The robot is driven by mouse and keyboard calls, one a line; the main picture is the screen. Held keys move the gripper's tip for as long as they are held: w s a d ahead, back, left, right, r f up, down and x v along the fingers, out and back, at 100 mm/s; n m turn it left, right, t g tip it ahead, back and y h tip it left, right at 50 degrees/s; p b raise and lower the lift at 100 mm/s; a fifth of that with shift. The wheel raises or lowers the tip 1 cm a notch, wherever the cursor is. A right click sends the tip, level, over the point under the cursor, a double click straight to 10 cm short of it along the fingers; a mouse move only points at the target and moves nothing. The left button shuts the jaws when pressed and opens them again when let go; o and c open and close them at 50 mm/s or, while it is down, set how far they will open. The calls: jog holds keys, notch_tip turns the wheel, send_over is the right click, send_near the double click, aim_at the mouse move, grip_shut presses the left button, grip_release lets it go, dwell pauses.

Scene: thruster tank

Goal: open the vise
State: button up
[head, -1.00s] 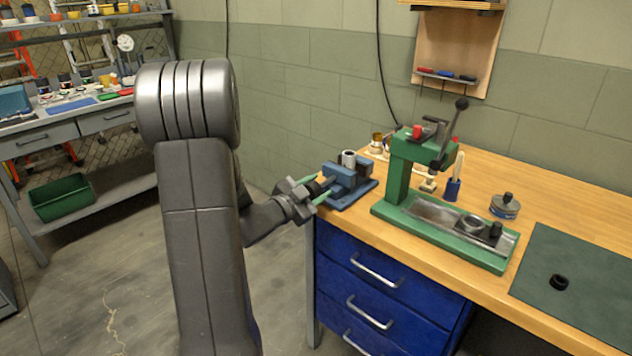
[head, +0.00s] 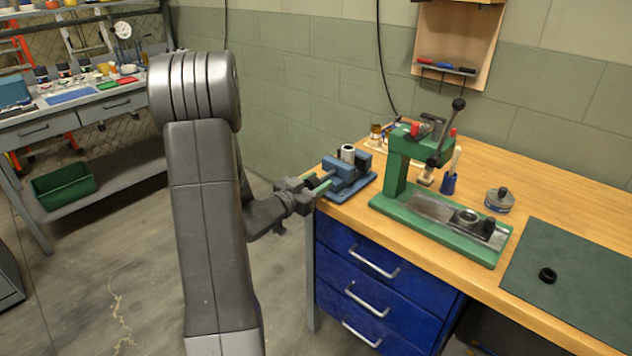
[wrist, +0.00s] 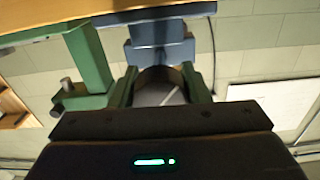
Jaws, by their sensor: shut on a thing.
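The blue vise (head: 350,182) stands at the left end of the wooden bench, with a metal cylinder (head: 348,153) upright at its jaws. I cannot tell whether the cylinder is clamped or how wide the jaws stand. My gripper (head: 322,187) reaches the vise's left end from the left, over the bench edge. It is shut on the vise's dark round handle (wrist: 158,75), which shows between the two green fingers in the wrist view. The blue vise body (wrist: 160,45) appears beyond it there. In the head view my fingers mostly hide the handle.
A green arbor press (head: 397,175) stands right of the vise, with small bottles (head: 376,135) behind. Blue drawers (head: 375,280) are below the bench top.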

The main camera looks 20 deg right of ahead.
dwell(0.3)
jog(key=o, duration=1)
jog(key=shift+c, duration=0.2)
jog(key=b+v, duration=0.1)
jog(key=v, duration=1.2)
jog(key=shift+s+a, duration=0.2)
jog(key=shift+a, duration=0.15)
jog(key=shift+d+f, duration=0.1)
jog(key=p+x, duration=0.1)
jog(key=x, duration=1.2)
jog(key=shift+w+d, duration=0.25)
jog(key=shift+d, duration=0.1)
